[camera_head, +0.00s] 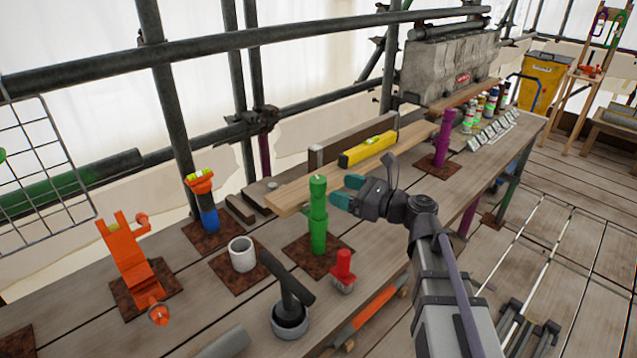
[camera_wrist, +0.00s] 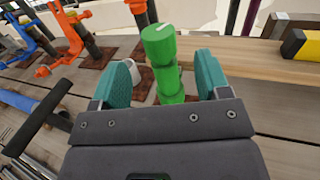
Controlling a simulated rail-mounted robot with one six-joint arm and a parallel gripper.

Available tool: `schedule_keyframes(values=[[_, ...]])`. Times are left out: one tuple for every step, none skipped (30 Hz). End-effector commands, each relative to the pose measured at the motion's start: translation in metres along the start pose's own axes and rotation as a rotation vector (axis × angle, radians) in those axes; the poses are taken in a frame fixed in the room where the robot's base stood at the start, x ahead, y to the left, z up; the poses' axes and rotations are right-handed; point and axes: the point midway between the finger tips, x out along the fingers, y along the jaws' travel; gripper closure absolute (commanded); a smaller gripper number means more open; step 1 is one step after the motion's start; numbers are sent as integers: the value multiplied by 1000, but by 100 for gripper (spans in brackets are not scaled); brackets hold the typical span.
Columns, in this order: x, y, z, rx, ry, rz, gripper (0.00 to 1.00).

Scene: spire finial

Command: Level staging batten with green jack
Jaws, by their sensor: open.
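The green jack (camera_head: 318,225) stands upright on a rusty base plate on the bench, beside the left end of the wooden batten (camera_head: 295,194). In the wrist view the jack (camera_wrist: 168,75) appears between my fingers. My gripper (camera_head: 347,191) is open with teal fingers, just right of the jack's upper part in the head view; I cannot tell whether either finger touches it. In the wrist view the batten (camera_wrist: 255,68) runs off to the right behind the jack. A yellow spirit level (camera_head: 368,149) lies on the batten, and a purple jack (camera_head: 442,140) stands near its right end.
An orange jack (camera_head: 130,262), an orange-and-blue jack (camera_head: 205,205), a white cup (camera_head: 242,254), a dark-handled tool in a grey pot (camera_head: 290,322) and a small red piece (camera_head: 343,268) crowd the near bench. Scaffold tubes (camera_head: 230,42) run behind.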

Motion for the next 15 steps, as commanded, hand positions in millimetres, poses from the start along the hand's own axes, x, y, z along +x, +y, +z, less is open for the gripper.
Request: schedule_keyframes(values=[[14, -1, 0, 0, 0, 5, 30], [21, -1, 0, -1, 0, 4, 30], [31, -1, 0, -1, 0, 5, 30], [38, -1, 0, -1, 0, 4, 30], [45, 0, 0, -1, 1, 5, 30], [52, -1, 0, -1, 1, 3, 30], [57, -1, 0, -1, 1, 3, 30], [61, 0, 0, -2, 1, 4, 30], [66, 0, 0, -2, 1, 3, 30], [68, 0, 0, -2, 1, 2, 30], [70, 0, 0, -2, 1, 1, 30], [72, 0, 0, -2, 1, 1, 30], [72, 0, 0, -2, 1, 1, 30], [73, 0, 0, -2, 1, 1, 30], [73, 0, 0, -2, 1, 1, 30]])
